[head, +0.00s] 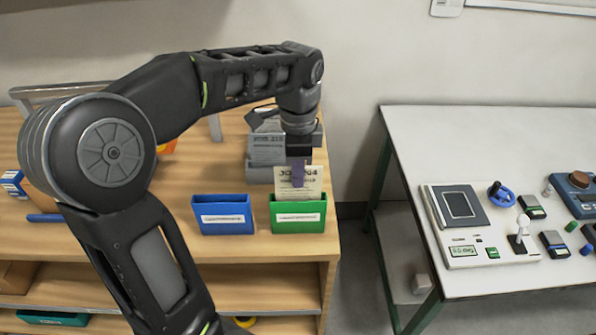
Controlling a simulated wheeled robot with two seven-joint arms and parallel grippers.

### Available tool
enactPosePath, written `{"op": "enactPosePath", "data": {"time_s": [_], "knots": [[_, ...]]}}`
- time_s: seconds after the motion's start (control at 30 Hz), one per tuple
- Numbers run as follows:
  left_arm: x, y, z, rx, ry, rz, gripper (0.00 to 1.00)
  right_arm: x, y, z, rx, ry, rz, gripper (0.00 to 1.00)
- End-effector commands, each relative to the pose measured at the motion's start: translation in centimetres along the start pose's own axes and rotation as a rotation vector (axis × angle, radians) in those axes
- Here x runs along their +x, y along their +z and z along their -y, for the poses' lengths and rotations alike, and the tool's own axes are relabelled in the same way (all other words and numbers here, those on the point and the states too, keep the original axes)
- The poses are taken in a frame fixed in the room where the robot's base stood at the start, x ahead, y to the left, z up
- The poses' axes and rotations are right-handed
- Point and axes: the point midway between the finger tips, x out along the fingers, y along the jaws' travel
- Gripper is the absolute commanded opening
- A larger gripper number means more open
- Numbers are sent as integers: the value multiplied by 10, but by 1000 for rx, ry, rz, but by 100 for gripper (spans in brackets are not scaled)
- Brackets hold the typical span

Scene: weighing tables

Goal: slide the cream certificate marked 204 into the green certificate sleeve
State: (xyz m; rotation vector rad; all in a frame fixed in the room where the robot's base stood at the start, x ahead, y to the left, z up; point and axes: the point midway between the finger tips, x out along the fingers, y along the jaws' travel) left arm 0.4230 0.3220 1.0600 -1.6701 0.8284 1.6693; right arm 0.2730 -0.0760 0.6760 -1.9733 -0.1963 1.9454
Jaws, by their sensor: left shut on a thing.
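A cream certificate (312,186) with dark print, partly legible as "JO...04", stands upright at the green certificate sleeve (298,226). Its lower edge is hidden behind the sleeve's front wall, so I cannot tell how deep it sits. My left gripper (298,176) comes down from above and is shut on the certificate's upper part. Its fingers cover the middle of the print. The green sleeve stands on the wooden table near its right front corner and has a white label. My right gripper is not in view.
A blue sleeve (223,217) stands just left of the green one. Behind them a grey holder (258,172) bears another printed card (266,144). A white table (480,130) with a scale and small items is at right, across a gap. My left arm hides much of the wooden table.

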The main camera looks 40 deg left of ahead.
Motion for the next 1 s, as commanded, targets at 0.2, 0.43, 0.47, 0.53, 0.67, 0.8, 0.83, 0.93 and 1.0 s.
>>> {"op": "enactPosePath", "data": {"time_s": [0.2, 0.43, 0.47, 0.53, 0.67, 0.8, 0.83, 0.93, 1.0], "knots": [[8, 0, 0, 0, 1, 1, 0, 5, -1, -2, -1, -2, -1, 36], [15, 0, 0, 0, 1, 1, 0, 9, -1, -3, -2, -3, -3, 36], [16, 0, 0, 0, 1, 1, 0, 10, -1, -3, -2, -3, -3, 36], [18, 0, 0, 0, 1, 1, 0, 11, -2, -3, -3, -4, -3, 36], [22, 0, 0, 0, 1, 1, 0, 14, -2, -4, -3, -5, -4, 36], [26, 0, 0, 0, 1, 1, 0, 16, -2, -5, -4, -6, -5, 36], [27, 0, 0, 0, 1, 1, 0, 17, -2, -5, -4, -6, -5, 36], [30, 0, 0, 0, 1, 1, 0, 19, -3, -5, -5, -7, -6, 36], [32, 0, 0, 0, 0, 0, 0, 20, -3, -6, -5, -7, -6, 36]]}}
